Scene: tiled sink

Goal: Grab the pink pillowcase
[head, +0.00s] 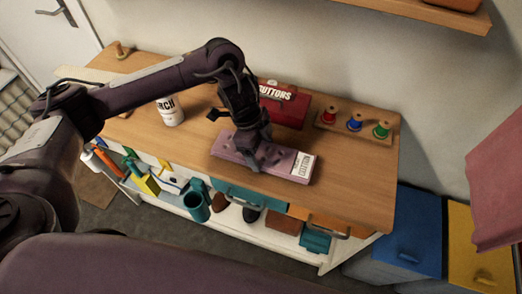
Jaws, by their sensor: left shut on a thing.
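The pink pillowcase (285,158) is a flat, folded pink pack with a white printed label at its right end. It lies on the wooden top of the cabinet, near the front edge. My left gripper (262,158) comes down on its middle from above and is shut on it. The fingers and the wrist hide part of its middle. My right gripper is not in view.
A red box marked buttons (288,108) stands close behind the pillowcase. A wooden rack (340,130) with red, blue and green spools is at the back right. A white can (170,112) stands left. Pink cloth (497,185) shows at the right edge.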

